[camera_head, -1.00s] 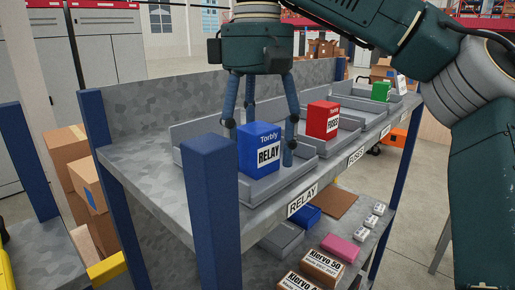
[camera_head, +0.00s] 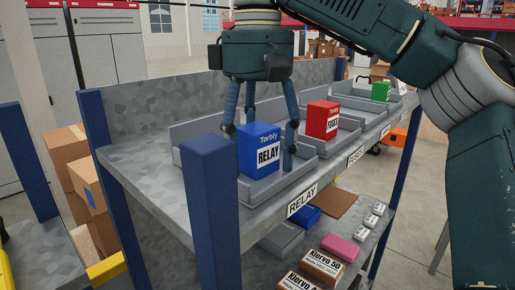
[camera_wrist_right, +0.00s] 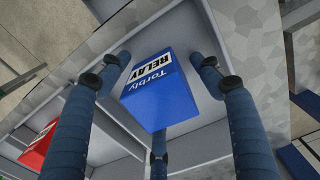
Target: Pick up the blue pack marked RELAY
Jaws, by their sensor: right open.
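The blue pack marked RELAY (camera_head: 259,151) stands upright in the front grey bin (camera_head: 262,191) on the top shelf, above the RELAY label. My right gripper (camera_head: 260,140) points down over it, with its fingers spread around the pack. One finger is at the pack's left, one at its right front, and one is partly hidden behind it. In the right wrist view the pack (camera_wrist_right: 160,92) lies between the open fingers, with visible gaps to them. My left gripper is not in view.
A red FUSE pack (camera_head: 323,120) and a green pack (camera_head: 380,91) stand in bins farther along the shelf. A blue post (camera_head: 211,210) rises at the near corner. The lower shelf holds a pink box (camera_head: 341,247) and cartons (camera_head: 322,266).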

